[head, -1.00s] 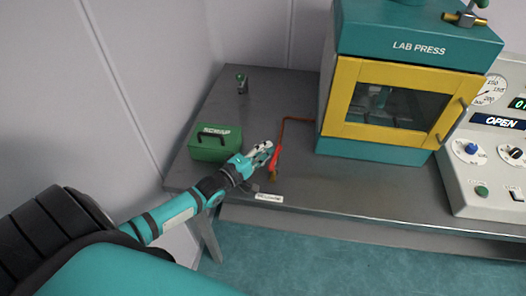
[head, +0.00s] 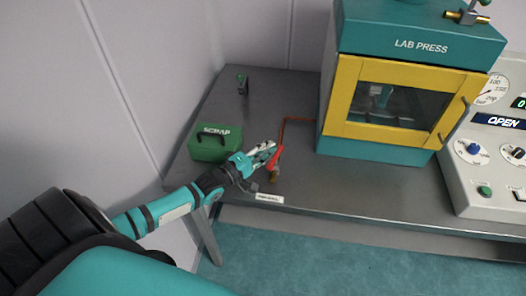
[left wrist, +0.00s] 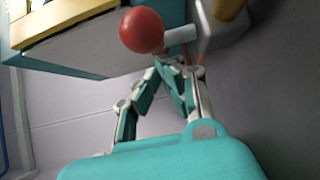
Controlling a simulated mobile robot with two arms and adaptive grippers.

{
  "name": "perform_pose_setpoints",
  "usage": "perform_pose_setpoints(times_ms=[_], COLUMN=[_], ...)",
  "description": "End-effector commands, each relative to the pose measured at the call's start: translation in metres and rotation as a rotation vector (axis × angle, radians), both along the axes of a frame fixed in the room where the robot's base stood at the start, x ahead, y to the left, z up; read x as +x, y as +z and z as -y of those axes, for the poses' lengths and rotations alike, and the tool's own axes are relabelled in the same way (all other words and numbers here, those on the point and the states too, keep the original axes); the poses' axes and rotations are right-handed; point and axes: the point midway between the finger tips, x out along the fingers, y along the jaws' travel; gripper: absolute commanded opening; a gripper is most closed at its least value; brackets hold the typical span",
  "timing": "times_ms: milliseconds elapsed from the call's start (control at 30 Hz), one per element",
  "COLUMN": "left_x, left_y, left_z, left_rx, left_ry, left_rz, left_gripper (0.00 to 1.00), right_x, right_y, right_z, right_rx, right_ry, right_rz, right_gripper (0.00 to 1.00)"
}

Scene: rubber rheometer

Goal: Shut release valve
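The release valve has a red handle (head: 275,155) and stands on the bench near its front edge, at the end of a copper pipe. My left gripper (head: 264,153) is right beside the handle, on its left side. In the left wrist view the handle's red ball (left wrist: 141,30) sits on a pale stem, with the grey valve body behind. My left gripper's fingertips (left wrist: 167,65) meet just below the ball and stem; the ball is not between them. Whether they touch the handle is unclear. My right gripper is not in view.
A green SCRAP box (head: 211,143) stands left of the gripper. The lab press (head: 400,95) with its yellow-framed door is at the right, beside a control panel (head: 490,160) reading OPEN. A small label (head: 269,198) lies at the bench's front edge.

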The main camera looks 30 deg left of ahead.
Motion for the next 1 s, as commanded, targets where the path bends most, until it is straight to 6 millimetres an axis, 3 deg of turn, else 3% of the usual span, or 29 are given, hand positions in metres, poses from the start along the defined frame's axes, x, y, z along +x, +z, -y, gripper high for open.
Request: perform_pose_setpoints(times_ms=[1000], left_x=[0.0068], left_y=[0.0012], left_z=[0.0024], left_rx=[-0.001], left_ry=[0.001], left_rz=[0.003], left_gripper=[0.0], right_x=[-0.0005], right_y=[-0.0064], right_z=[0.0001], right_rx=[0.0], right_ry=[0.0], right_rz=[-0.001], right_gripper=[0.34])
